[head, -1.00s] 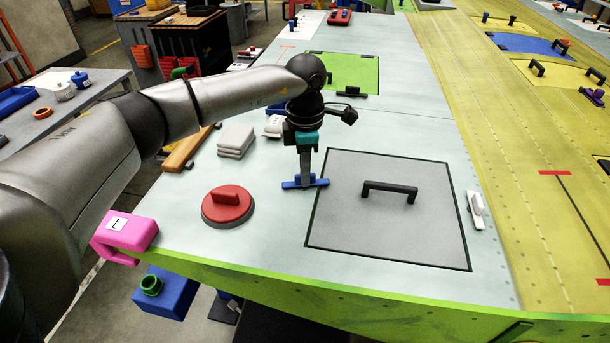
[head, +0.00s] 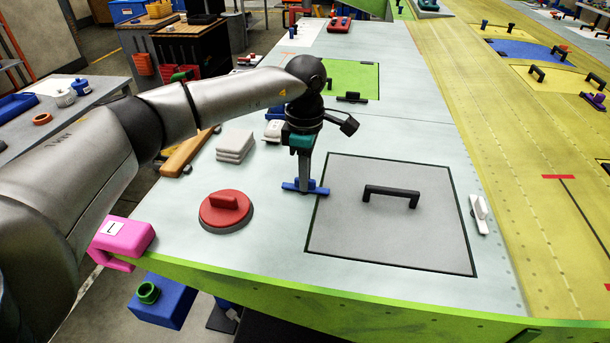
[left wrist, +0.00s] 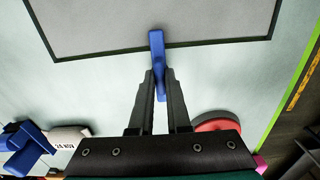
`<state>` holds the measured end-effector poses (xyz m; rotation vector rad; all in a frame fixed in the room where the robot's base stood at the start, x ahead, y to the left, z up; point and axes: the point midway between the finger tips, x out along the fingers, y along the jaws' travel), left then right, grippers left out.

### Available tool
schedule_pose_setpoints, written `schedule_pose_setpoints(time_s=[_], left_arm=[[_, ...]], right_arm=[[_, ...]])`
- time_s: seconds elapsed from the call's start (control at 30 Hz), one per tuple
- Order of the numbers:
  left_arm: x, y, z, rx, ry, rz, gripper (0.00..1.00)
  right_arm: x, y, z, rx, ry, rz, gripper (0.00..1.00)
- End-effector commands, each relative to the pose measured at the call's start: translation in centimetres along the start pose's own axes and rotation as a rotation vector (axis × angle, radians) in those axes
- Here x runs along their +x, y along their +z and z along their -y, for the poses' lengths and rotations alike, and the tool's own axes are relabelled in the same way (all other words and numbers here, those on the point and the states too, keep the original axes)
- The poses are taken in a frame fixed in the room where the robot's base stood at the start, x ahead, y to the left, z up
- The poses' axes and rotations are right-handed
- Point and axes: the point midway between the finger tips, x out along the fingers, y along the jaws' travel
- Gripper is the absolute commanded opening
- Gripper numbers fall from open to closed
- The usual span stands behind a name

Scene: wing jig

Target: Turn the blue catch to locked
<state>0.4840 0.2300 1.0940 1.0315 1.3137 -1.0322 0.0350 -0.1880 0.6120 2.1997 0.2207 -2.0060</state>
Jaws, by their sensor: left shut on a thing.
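The blue catch (head: 320,190) is a small bar on the pale wing skin, at the left edge of the grey square panel (head: 350,235) with a black handle. In the left wrist view the catch (left wrist: 157,42) points away from me, and its far end crosses the panel's dark border onto the panel. My left gripper (head: 305,180) comes down on it from above. In the left wrist view its two fingers (left wrist: 158,85) are closed on the catch, one on each side. The fingers hide part of its middle. My right gripper is not in view.
A red round knob (head: 226,210) sits left of the panel, near the green front edge. A white stack (head: 235,145) and an orange bar (head: 187,152) lie behind it. A pink clamp (head: 125,237) marked L hangs at the corner. A white latch (head: 479,213) is right of the panel.

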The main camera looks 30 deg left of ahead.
Motion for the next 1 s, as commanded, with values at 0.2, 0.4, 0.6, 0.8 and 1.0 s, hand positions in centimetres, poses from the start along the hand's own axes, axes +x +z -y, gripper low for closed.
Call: schedule_pose_setpoints(time_s=[0.2,0.4,0.6,0.8,1.0], left_arm=[[-0.2,0.1,-0.1,0.002,0.005,0.003,0.24],[-0.1,0.0,-0.1,0.001,0.002,0.002,0.45],[-0.1,0.0,0.0,0.0,0.001,0.001,0.45],[-1.4,0.1,-0.1,0.0,0.004,0.003,0.45],[-5.7,0.1,-0.1,0.001,0.007,0.004,0.45]], right_arm=[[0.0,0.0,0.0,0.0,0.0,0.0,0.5],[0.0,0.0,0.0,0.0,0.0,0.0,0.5],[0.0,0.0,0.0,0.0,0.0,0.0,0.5],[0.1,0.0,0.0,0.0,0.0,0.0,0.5],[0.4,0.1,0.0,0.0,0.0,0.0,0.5]])
